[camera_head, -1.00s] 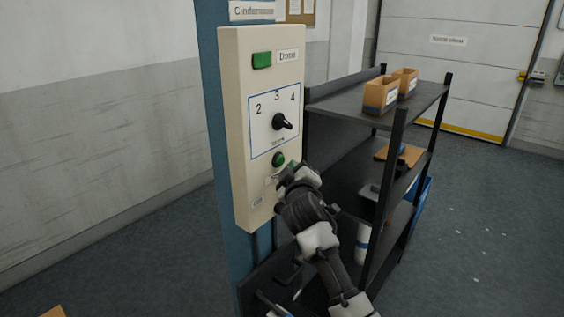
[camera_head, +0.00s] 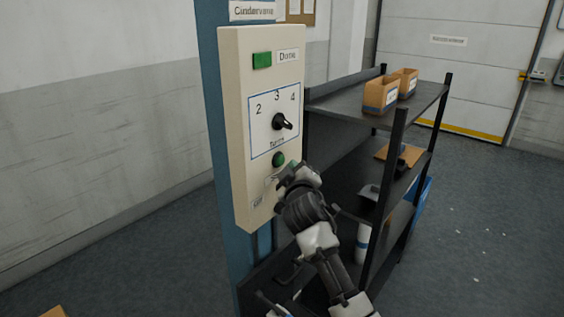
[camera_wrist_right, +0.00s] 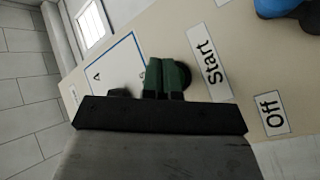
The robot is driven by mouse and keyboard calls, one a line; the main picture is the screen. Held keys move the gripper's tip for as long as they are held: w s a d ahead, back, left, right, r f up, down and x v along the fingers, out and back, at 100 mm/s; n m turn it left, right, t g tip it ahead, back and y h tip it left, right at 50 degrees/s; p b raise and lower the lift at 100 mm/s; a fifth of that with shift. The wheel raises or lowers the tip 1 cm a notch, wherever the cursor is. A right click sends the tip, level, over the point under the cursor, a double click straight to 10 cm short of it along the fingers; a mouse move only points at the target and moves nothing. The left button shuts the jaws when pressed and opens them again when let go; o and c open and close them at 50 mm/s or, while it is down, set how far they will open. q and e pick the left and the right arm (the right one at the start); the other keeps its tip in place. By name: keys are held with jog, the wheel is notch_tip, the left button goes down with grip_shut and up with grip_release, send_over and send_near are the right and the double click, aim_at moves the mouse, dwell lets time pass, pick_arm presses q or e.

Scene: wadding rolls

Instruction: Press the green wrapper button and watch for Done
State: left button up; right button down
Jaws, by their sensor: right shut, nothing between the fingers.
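The cream control box (camera_head: 237,150) is on a blue post. Its green button (camera_head: 279,160) sits below the dial, and it also shows in the right wrist view (camera_wrist_right: 183,72), partly behind my fingers, by a "Start" label (camera_wrist_right: 210,56). A green rectangle (camera_head: 262,60) beside the "Done" label (camera_head: 287,56) is at the top; I cannot tell whether it is lit. My right gripper (camera_head: 289,173) is shut and empty, just below and right of the button in the head view. I cannot tell whether the fingertips touch it. My left gripper is out of view.
The black dial (camera_head: 281,121) is marked 2, 3, 4. A dark shelf rack (camera_head: 350,101) with cardboard bins (camera_head: 380,96) stands close at the right. An "Off" label (camera_wrist_right: 271,113) is on the box. Open floor (camera_head: 478,215) lies further right.

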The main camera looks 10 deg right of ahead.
jog(key=shift+w+a, duration=0.3)
jog(key=shift+w, duration=0.05)
